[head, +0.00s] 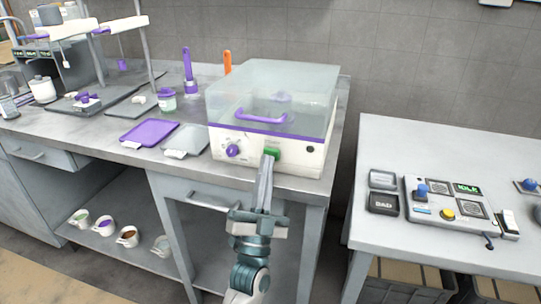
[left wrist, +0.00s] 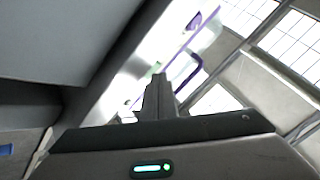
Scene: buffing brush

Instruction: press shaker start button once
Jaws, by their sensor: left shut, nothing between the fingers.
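The shaker (head: 270,120) is a cream box with a clear lid and a purple handle, standing on the grey bench. Its green start button (head: 273,153) is on the front face, right of a purple knob (head: 233,151). My left gripper (head: 268,158) is shut and empty, its fingertips right at the green button and partly covering it; I cannot tell whether they touch it. In the left wrist view the shut fingers (left wrist: 159,82) point at the shaker front, with a bit of green just beyond the tips. My right gripper is not in view.
Purple and grey mats (head: 149,132) lie left of the shaker. A purple-handled brush (head: 189,72) stands behind them. A gap divides the tables.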

